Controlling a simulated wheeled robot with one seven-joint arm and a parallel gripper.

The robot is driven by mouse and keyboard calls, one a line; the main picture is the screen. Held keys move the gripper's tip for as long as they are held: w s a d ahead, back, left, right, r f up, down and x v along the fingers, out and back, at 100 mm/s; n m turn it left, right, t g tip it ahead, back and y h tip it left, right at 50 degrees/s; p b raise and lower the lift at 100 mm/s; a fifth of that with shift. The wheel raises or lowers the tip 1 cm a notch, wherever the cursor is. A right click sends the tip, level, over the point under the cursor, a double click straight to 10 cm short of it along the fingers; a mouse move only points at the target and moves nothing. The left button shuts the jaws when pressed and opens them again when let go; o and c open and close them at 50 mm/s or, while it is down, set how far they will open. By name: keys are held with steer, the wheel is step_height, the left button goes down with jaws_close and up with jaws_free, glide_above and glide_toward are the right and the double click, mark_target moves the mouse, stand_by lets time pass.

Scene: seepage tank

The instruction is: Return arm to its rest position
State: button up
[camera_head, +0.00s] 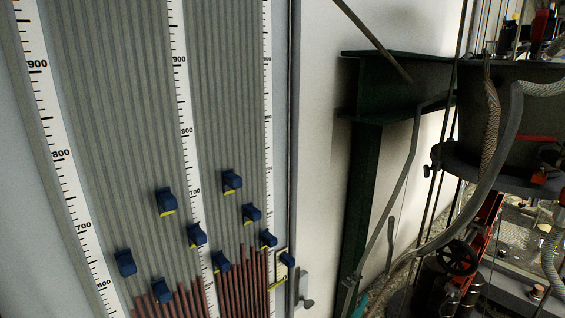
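Neither my arm nor my gripper shows in the head camera view, so I cannot see its pose or whether it holds anything. A tall panel of grey vertical tubes (110,130) fills the left half of the view. Several blue clips (165,201) with yellow undersides sit on its lower part. Dark red columns (232,290) stand in the lower ends of some tubes. White scales (186,130) with printed numbers run between the tubes.
A dark green steel frame (370,190) stands right of the panel, against a pale wall (318,110). A black handwheel (458,257) and red parts (487,237) crowd the lower right. A small metal fitting (304,287) sticks out beside the panel.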

steer(key=s+a+f+n+y, duration=0.4)
steer(key=s+a+f, duration=0.3)
steer(key=f, duration=0.2)
steer(key=s+a+f+n+y, duration=0.35)
steer(key=s+a+f, duration=0.25)
steer(key=f, duration=0.4)
steer(key=s+a+f+y, duration=0.1)
steer(key=s+a, duration=0.3)
steer(key=s, duration=0.5)
steer(key=s+a+f+n+y, duration=0.1)
steer(key=s+a+f, duration=0.2)
steer(key=s, duration=0.7)
steer(key=shift+s+a+g, duration=0.3)
steer(key=shift+a+g, duration=0.1)
steer(key=shift+a, duration=0.55)
steer(key=shift+n+y, duration=0.25)
